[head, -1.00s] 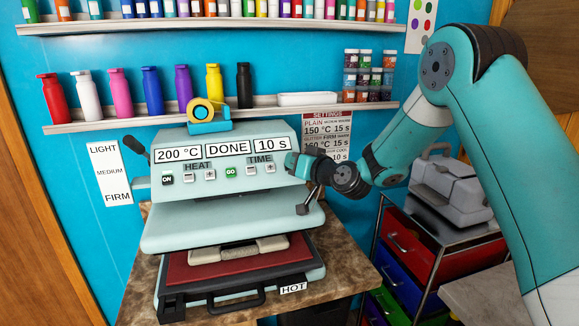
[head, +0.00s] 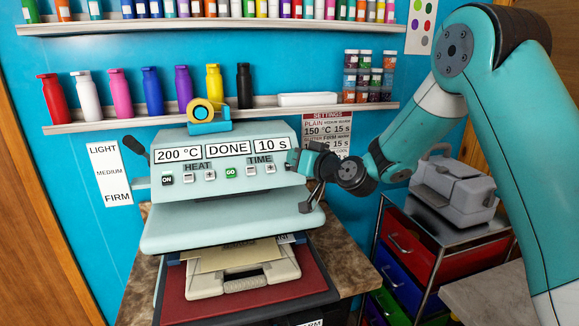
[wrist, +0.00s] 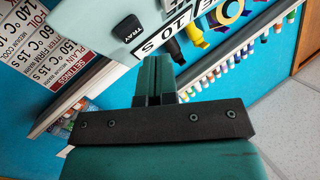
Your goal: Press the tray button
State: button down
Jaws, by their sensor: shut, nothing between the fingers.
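The heat press (head: 225,222) stands on the counter, its panel reading 200 °C, DONE and 10 s. In the wrist view the fingertips appear below and right of the button, with a visible space between.
A lever with a dark knob (head: 306,207) hangs just below my gripper. A drawer cart (head: 425,240) with a grey machine (head: 452,187) stands right.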

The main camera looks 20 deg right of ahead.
jog(key=s+r, duration=0.3)
dwell(2.6)
jog(key=s+a+n+g+y, duration=0.1)
jog(key=s+a+n+g, duration=0.1)
jog(key=s+a+g, duration=0.5)
jog(key=s+a+n+g, duration=0.2)
jog(key=s+n, duration=0.1)
jog(key=s, duration=0.9)
jog(key=s+d+f+g+h, duration=0.1)
jog(key=s+d+g+h, duration=0.1)
jog(key=s, duration=0.7)
jog(key=s+d+f+n+g+h, duration=0.1)
jog(key=s+g, duration=0.3)
jog(key=s, duration=0.5)
jog(key=shift+s+d+f+h, duration=0.15)
jog(key=shift+s+d+h, duration=0.2)
jog(key=shift+d+h, duration=0.15)
